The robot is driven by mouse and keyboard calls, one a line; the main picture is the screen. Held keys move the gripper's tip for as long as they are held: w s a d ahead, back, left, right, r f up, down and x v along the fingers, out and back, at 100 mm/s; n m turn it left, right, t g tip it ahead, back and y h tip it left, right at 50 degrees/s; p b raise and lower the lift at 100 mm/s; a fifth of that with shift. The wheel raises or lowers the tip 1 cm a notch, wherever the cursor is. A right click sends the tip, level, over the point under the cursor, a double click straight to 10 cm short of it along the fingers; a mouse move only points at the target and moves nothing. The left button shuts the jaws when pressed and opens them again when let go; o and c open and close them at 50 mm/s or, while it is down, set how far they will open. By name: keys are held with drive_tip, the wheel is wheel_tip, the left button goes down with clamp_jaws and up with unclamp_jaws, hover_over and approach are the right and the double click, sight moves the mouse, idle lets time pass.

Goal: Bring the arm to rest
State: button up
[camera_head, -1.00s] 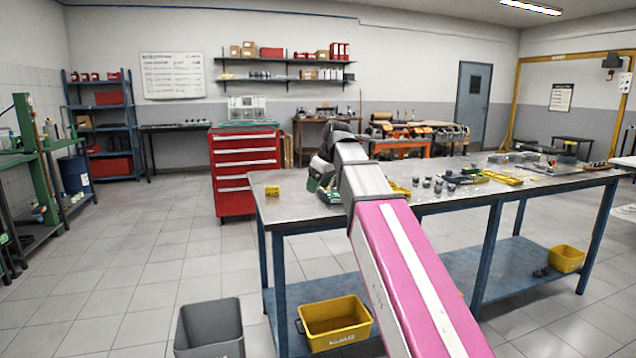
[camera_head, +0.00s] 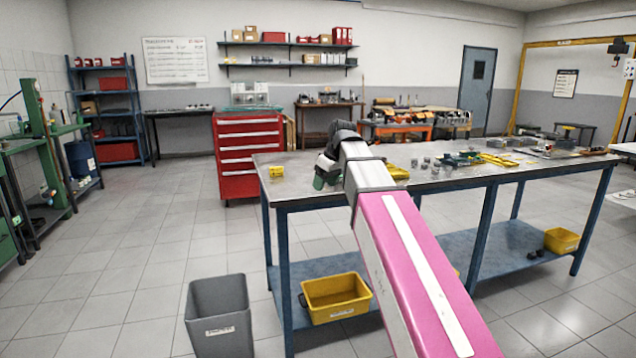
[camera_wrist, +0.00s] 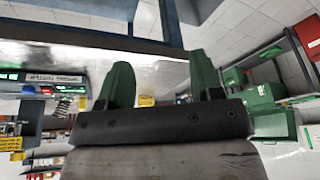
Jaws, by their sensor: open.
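My gripper (camera_wrist: 160,85) shows in the wrist view as two green fingers standing wide apart with nothing between them. In the head view my arm reaches out over the left end of the workbench (camera_head: 300,200), and the green fingertips (camera_head: 320,181) show just past the wrist, partly hidden by it. I cannot tell the exact gap between them and the bench top. In the wrist view the pale bench top lies behind the fingers.
A small yellow box (camera_head: 277,171) sits on the bench's left corner. Metal parts and yellow trays (camera_head: 497,160) lie to the right. A grey bin (camera_head: 219,318) stands on the floor and a yellow bin (camera_head: 337,298) on the lower shelf. Floor at left is clear.

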drive_tip(key=s+d+f+m+h, duration=0.1)
drive_tip(key=s+d+f+m, duration=0.15)
drive_tip(key=f, duration=0.55)
drive_tip(key=s+d+f+m+g, duration=0.1)
drive_tip(key=d+f, duration=0.2)
drive_tip(key=f, duration=0.5)
drive_tip(key=s+d+f+m+h, duration=0.1)
drive_tip(key=s+d+f+m, duration=0.1)
drive_tip(key=f, duration=0.6)
drive_tip(key=s+d+f+m, duration=0.2)
drive_tip(key=s+f, duration=0.3)
drive_tip(key=f, duration=0.3)
drive_tip(key=s+d+f+m+g+h, duration=0.1)
drive_tip(key=s+d+f+m, duration=0.1)
drive_tip(key=s+d+f, duration=0.3)
wheel_tip(320, 180, down, 4)
drive_tip(key=shift+s+f, duration=0.1)
drive_tip(key=shift+s, duration=0.6)
drive_tip(key=shift+d, duration=0.1)
